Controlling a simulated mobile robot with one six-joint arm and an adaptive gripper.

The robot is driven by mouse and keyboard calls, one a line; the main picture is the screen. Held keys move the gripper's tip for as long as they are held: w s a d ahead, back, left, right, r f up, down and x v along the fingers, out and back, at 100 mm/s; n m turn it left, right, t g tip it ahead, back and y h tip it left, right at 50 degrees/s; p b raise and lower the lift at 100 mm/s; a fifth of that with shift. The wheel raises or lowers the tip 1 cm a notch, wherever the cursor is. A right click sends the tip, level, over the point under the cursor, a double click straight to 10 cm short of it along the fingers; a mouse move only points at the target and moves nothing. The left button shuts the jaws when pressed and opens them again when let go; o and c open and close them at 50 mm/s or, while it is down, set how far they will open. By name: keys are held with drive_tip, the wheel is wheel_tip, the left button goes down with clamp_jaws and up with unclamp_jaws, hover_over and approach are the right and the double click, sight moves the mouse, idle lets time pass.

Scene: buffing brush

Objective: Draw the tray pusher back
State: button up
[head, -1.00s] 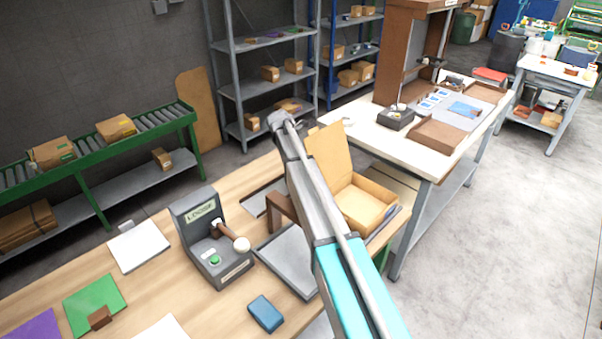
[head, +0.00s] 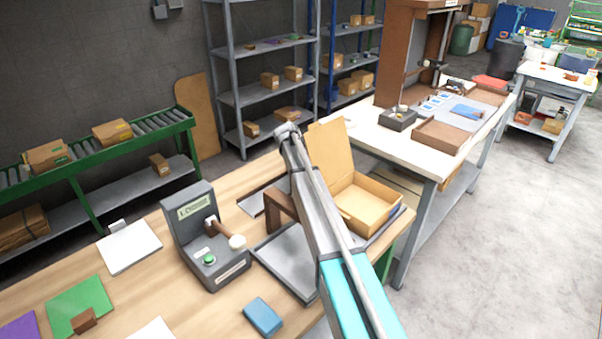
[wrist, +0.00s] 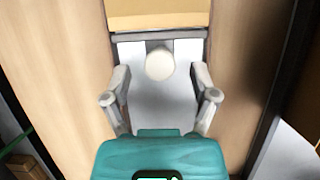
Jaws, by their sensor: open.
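In the wrist view my gripper (wrist: 160,72) is open, with one finger on each side of a round white knob (wrist: 160,63). Gaps show between the knob and both fingers, which are not closed on it. The knob stands over a pale grey tray surface (wrist: 180,105), in front of a grey bar (wrist: 190,35) that looks like the tray pusher. A cardboard box (wrist: 157,13) lies just beyond the bar. In the head view the open box (head: 365,203) and grey tray (head: 287,262) show, but my arm hides the knob and gripper.
A grey control box (head: 205,238) with a green button and a white-knobbed lever stands left of the tray. A brown bracket (head: 279,208) stands close beside my arm. A blue block (head: 263,316) lies in front. A white-topped bench (head: 440,165) stands behind at right.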

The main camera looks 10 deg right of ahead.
drive_tip(key=shift+w+d+f+b, duration=0.2)
drive_tip(key=shift+f+b, duration=0.15)
drive_tip(key=shift+f, duration=0.2)
clamp_jaws()
